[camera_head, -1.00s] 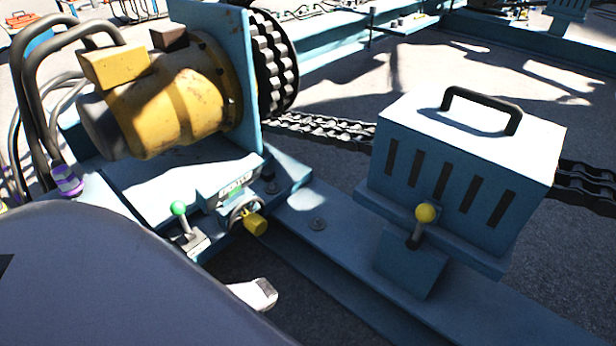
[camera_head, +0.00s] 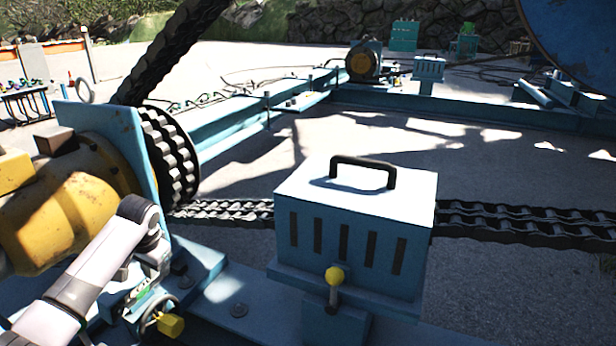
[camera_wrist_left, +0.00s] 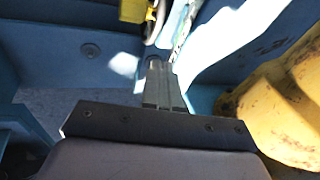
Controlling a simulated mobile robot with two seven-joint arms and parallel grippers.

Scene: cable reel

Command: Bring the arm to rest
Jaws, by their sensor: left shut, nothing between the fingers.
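My left arm comes in from the lower left in the head view, its pale link slanting up to a grey joint. My left gripper (camera_head: 157,260) is near the drive unit's control panel and valve wheel, and is partly hard to make out there. In the left wrist view the fingers (camera_wrist_left: 160,75) are together, with nothing between them. They point toward the blue frame, with the yellow motor (camera_wrist_left: 285,105) to the right and a small yellow knob (camera_wrist_left: 136,9) at the top. My right gripper is not in view.
The yellow motor (camera_head: 90,195) stands close beside my arm. A blue slotted box (camera_head: 350,215) with a black handle and a yellow-knobbed lever (camera_head: 334,280) stands to the right. A heavy chain (camera_head: 520,222) runs behind it. Open ground lies beyond.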

